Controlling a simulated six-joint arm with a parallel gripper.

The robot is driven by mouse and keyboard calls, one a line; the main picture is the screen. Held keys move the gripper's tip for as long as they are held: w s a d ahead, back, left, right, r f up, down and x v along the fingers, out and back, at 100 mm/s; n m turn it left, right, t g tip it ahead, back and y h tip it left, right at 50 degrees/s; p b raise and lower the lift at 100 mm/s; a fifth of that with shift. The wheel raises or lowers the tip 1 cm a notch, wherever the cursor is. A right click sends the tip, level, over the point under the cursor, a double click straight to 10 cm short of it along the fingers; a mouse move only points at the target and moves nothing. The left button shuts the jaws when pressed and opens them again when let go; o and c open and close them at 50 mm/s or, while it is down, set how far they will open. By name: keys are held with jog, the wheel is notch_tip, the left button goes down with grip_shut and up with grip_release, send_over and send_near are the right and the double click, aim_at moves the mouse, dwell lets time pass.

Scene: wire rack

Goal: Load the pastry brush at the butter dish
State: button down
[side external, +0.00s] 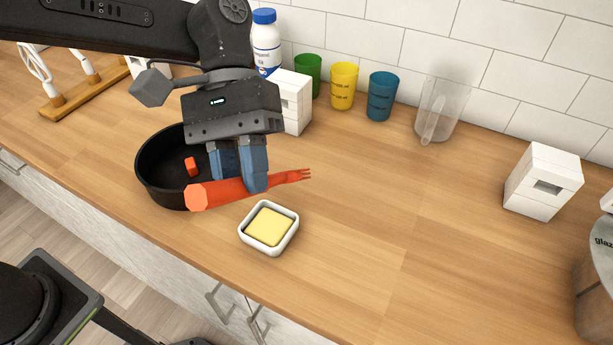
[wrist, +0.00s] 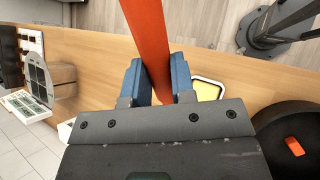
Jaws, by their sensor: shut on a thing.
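My gripper (side external: 240,168) is shut on an orange-red pastry brush (side external: 222,192). It holds the brush roughly level above the counter, with the thick handle end at the left and the thin bristle end at the right in the side view. In the wrist view, the brush (wrist: 148,40) runs between the blue fingers of my gripper (wrist: 155,85) and out of the top of the picture. The white butter dish (side external: 269,246), with a yellow block of butter (side external: 269,227), stands on the counter in front of and below the brush. The dish (wrist: 222,83) is partly hidden behind a finger in the wrist view.
A black pan (side external: 160,177) with a small orange-red piece (side external: 191,167) inside stands behind the brush handle. Green (side external: 308,75), yellow (side external: 343,85) and blue (side external: 382,95) cups and a clear container (side external: 440,110) line the wall. The counter (side external: 400,200) right of the dish is clear.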

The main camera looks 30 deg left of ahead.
jog(key=s+a+r+n+g+h, duration=0.1)
jog(key=s+a+r+n+h, duration=0.1)
jog(key=a+r+h, duration=0.15)
notch_tip(320, 180, down, 7)
jog(key=h, duration=0.1)
jog(key=shift+a, duration=0.15)
dwell(0.4)
jog(key=shift+f, duration=0.5)
dwell(1.5)
notch_tip(320, 180, up, 7)
dwell(0.8)
jog(key=shift+r, duration=0.15)
